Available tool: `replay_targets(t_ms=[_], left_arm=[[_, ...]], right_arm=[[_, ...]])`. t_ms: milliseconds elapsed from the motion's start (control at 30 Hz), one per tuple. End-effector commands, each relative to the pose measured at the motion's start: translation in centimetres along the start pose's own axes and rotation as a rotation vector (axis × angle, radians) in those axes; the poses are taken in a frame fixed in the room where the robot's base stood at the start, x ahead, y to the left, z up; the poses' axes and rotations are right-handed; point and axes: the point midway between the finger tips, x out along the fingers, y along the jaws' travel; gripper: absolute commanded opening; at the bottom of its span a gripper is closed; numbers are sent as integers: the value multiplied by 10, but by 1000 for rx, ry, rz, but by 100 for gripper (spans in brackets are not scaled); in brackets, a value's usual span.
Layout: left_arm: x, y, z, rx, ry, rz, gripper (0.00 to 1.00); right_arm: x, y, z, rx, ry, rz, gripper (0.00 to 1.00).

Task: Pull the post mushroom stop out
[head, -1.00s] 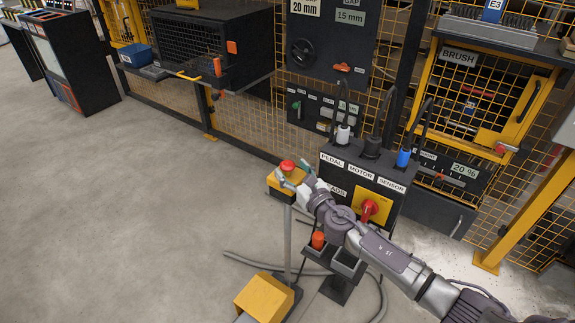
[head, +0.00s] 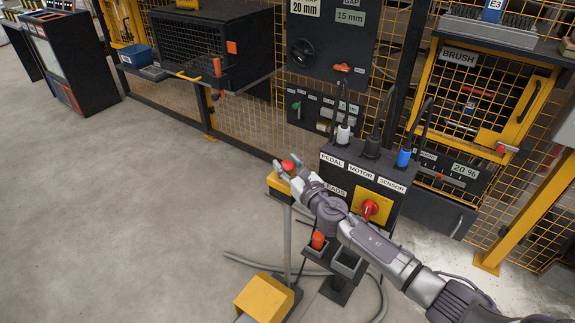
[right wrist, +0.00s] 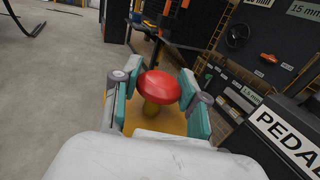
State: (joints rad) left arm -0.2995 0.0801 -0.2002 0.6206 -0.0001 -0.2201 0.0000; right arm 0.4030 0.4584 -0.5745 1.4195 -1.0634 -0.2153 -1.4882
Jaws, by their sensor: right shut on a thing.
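The post mushroom stop (head: 288,165) is a red round button on a yellow box (head: 275,186) on top of a grey post (head: 287,240). In the right wrist view the red head (right wrist: 158,87) sits between my two teal-padded fingers, with a yellow stem below it. My right gripper (head: 285,168) is shut on the mushroom stop; its fingers stand on both sides of the head. The wrist partly hides the box. My left gripper is in neither current view.
A black control box (head: 345,180) with PEDAL, MOTOR and SENSOR plugs and a red rotary switch (head: 369,208) stands close to the right. A yellow pedal (head: 264,298) and cables lie on the floor. Yellow mesh fencing is behind; floor to the left is clear.

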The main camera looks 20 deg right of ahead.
Motion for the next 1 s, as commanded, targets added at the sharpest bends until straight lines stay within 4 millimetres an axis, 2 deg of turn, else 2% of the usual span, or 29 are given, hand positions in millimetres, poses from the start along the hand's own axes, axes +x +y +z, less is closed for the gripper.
replay_targets(t_ms=[167, 400, 667, 700, 833, 1000], left_arm=[[-1, 0, 0, 0, 0, 0, 0], [-21, 0, -2, 0, 0, 0, 0], [-18, 0, -1, -1, -1, 1, 0], [-18, 0, -1, 0, -1, 1, 0], [-18, 0, -1, 0, -1, 1, 0], [-18, 0, -1, -1, -1, 1, 0]], right_arm=[[0, 0, 1, 0, 0, 0, 0], [0, 0, 21, 0, -1, 0, 0], [1, 0, 21, 0, -5, -1, 0], [1, 0, 22, 0, -6, -1, 46], [1, 0, 21, 0, -5, -1, 68], [0, 0, 19, 0, -2, 0, 70]])
